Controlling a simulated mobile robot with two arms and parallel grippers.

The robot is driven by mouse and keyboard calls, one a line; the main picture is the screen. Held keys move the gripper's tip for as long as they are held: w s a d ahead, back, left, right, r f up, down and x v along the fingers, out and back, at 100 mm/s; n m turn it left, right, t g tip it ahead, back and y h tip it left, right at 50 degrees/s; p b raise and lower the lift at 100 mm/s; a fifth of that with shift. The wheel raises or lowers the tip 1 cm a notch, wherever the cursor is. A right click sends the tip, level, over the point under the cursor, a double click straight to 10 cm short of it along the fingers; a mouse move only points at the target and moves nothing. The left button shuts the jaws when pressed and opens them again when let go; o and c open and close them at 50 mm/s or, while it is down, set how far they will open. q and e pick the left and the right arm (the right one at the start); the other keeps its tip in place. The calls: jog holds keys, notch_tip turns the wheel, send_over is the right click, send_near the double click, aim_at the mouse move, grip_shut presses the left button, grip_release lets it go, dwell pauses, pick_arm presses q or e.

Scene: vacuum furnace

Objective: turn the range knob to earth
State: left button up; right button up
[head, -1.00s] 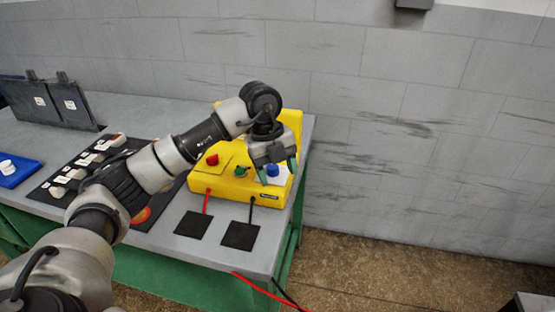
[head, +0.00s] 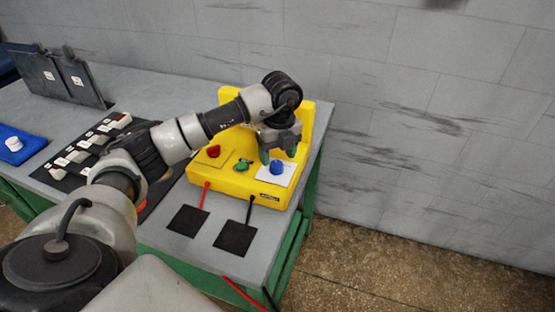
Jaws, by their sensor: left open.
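A yellow tester box (head: 230,184) stands on the grey bench. Its sloped front carries a red knob (head: 213,151), a green knob (head: 241,165) and a blue knob (head: 277,167) on a white plate (head: 287,179). The labels are too small to read, so I cannot tell which knob is the range knob or where it points. My left gripper (head: 278,154) is open, fingers pointing down, just above and behind the blue knob in the picture. Nothing shows between its fingers; contact with the knob cannot be told. My right gripper is out of view.
Red and black leads run from the box to two black pads (head: 187,221) (head: 235,238) on the bench (head: 150,232). A dark panel with white switches (head: 75,156), a blue pad (head: 35,143) and dark upright plates (head: 80,82) stand left. A grey wall rises behind.

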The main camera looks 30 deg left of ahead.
aim_at(277, 164)
pick_arm(q)
jog(key=shift+f, duration=1.6)
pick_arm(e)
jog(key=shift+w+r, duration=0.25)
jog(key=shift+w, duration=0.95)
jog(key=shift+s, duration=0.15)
pick_arm(q)
jog(key=shift+c, duration=1.2)
jog(key=c, duration=0.7)
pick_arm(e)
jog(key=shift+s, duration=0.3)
